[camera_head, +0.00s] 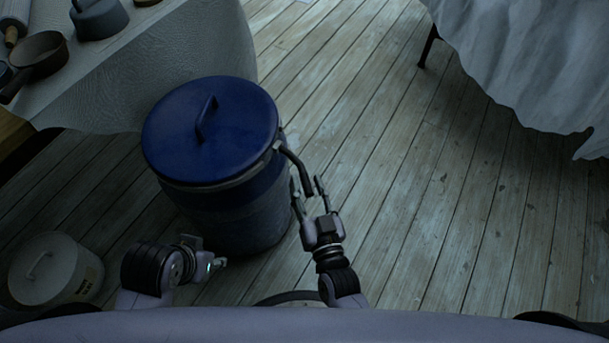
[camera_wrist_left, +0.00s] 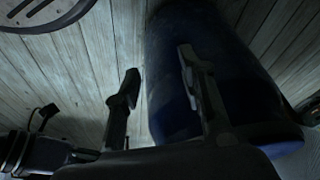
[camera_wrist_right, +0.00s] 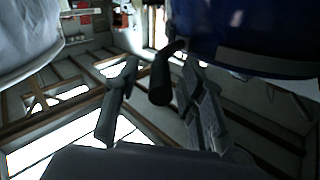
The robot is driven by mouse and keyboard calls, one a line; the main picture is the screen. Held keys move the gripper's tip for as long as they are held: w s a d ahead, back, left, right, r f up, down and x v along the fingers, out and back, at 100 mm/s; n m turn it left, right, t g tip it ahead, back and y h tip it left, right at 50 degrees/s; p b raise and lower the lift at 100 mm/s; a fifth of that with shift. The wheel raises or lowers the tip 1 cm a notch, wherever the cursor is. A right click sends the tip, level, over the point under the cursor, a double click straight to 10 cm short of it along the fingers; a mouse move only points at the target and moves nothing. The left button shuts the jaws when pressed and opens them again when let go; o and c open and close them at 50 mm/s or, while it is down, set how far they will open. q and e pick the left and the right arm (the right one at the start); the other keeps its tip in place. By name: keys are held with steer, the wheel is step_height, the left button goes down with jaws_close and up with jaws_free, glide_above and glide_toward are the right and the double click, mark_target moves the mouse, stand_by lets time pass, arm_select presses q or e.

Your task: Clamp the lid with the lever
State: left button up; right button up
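A blue drum (camera_head: 230,215) stands on the floor with its blue lid (camera_head: 230,125) on top, a loop handle on the lid. A dark bent lever (camera_head: 294,162) sticks out and down from the rim at the drum's right. My right gripper (camera_head: 309,186) is open at the lever's free end. In the right wrist view, the lever's end (camera_wrist_right: 160,82) shows between the spread fingers; I cannot tell whether they touch it. My left gripper (camera_head: 220,262) is low, in front of the drum. Its open, empty fingers show beside the drum (camera_wrist_left: 225,60) in the left wrist view.
A cloth-covered table (camera_head: 175,50) with pots and a pan (camera_head: 40,55) stands behind and left of the drum. A pale lidded bucket (camera_head: 55,270) stands at the lower left. Another draped table (camera_head: 530,60) is at the upper right. The floor right of the drum is clear.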

steer(key=v, duration=0.9)
